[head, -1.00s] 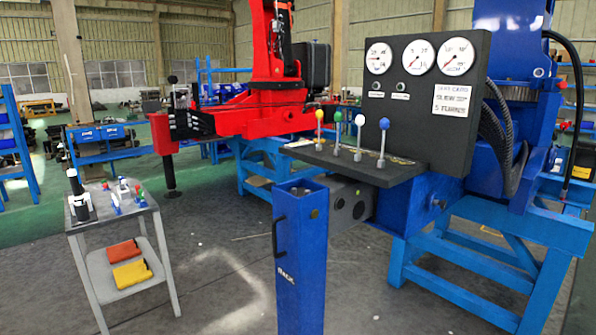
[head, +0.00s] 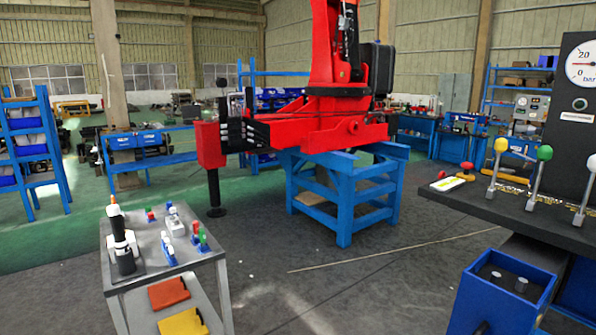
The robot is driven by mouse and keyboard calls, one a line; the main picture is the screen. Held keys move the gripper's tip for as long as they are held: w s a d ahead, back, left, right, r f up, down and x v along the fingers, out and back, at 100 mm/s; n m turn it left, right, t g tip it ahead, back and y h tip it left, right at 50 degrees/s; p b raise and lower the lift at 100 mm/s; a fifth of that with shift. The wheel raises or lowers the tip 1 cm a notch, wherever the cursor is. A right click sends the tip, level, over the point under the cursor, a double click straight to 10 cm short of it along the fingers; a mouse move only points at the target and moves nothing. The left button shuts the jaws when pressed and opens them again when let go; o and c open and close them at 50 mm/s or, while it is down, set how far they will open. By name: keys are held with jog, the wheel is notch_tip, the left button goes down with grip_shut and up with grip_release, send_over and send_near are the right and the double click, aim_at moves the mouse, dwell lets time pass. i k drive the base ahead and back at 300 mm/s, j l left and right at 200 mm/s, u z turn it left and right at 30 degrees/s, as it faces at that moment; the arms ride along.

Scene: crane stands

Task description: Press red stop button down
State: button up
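A small red button (head: 466,166) on a yellow base sits at the left end of the dark control shelf (head: 500,205), left of the levers. It stands up from its base, and it is too small to tell whether it is pressed. My gripper is not in view, so where it is relative to the button does not show.
Levers with yellow (head: 501,145), green (head: 544,153) and white knobs stand on the shelf. A grey cart (head: 150,277) with small parts stands at left. A red crane (head: 300,125) is behind.

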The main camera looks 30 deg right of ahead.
aim_at(467, 166)
jog(key=i+z, duration=0.25)
jog(key=z, duration=0.15)
jog(key=i+z, duration=0.25)
jog(key=z, duration=0.2)
jog(key=i+z, duration=0.25)
jog(key=z, duration=0.15)
jog(key=i+j+z, duration=0.2)
jog(key=z, duration=0.25)
jog(key=i+j+z, duration=0.2)
jog(key=z, duration=0.2)
jog(key=i+j+z, duration=0.15)
jog(key=j+z, duration=0.15)
jog(key=z, duration=0.15)
jog(key=i+j+z, duration=0.2)
jog(key=z, duration=0.2)
jog(key=i+j+z, duration=0.15)
jog(key=z, duration=0.25)
jog(key=i+j+z, duration=0.1)
jog(key=j+z, duration=0.3)
jog(key=i+j+z, duration=0.1)
jog(key=j+z, duration=0.6)
jog(key=z, duration=0.15)
